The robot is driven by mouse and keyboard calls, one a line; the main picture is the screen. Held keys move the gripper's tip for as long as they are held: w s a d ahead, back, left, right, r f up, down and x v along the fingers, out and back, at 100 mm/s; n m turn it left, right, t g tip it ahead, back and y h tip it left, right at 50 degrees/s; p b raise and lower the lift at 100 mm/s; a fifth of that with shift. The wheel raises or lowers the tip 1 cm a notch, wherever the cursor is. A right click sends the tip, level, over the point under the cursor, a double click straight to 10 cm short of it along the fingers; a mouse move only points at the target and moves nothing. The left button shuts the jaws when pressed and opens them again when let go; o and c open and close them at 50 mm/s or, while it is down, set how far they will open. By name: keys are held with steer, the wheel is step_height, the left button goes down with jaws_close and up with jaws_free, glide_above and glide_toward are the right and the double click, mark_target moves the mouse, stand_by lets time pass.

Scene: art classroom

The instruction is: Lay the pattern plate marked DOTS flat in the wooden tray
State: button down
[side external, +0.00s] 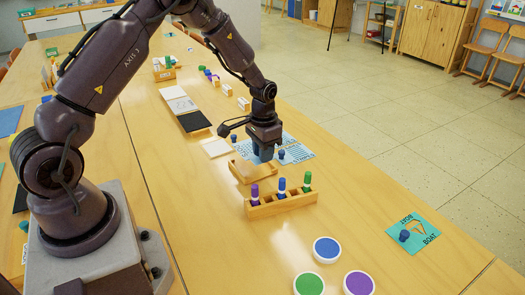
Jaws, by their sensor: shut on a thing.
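My gripper (265,158) points down over the table, just behind the shallow wooden tray (243,173). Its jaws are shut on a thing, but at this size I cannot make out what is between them. A light blue printed sheet or plate (301,153) shows beside and behind the gripper, partly hidden by it. Small blue knobs (282,155) stand just right of the gripper. I cannot read the word DOTS on anything. The visible part of the tray looks empty.
A wooden rack (262,207) with purple, blue and green-topped pegs stands in front of the tray. Blue, green and purple round discs (327,250) lie nearer. A teal BOAT plate (420,236) with a blue knob lies at the right. White and black boards (194,122) lie behind.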

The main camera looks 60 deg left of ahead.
mark_target(263, 181)
steer(key=shift+f, duration=2.95)
steer(key=shift+f, duration=0.35)
steer(key=c, duration=0.9)
jaws_free()
steer(key=shift+o, duration=1.1)
steer(key=shift+r, duration=0.1)
steer(key=shift+r, duration=2.95)
